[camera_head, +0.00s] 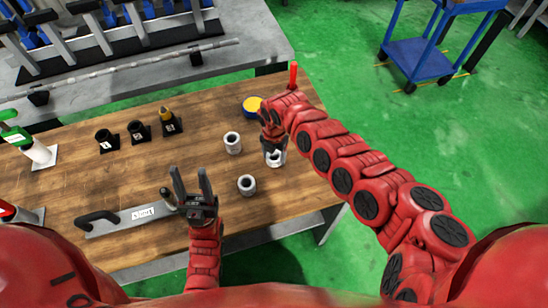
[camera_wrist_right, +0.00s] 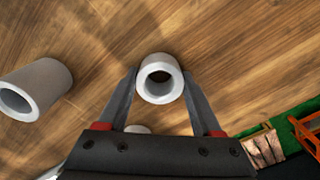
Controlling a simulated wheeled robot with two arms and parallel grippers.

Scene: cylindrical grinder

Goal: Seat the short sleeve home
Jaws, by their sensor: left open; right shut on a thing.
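My right gripper (camera_head: 271,132) is shut on a grey hollow sleeve (camera_wrist_right: 159,80); its bore faces the camera in the right wrist view. In the head view a grey sleeve (camera_head: 275,158) shows just below the right gripper. Two more grey sleeves stand on the wooden bench, one further back (camera_head: 233,143) and one nearer (camera_head: 247,185). I cannot tell which sleeve is the short one by size.
A blue and yellow round tin (camera_head: 252,105) and a red upright tool (camera_head: 293,76) are near the far right corner.

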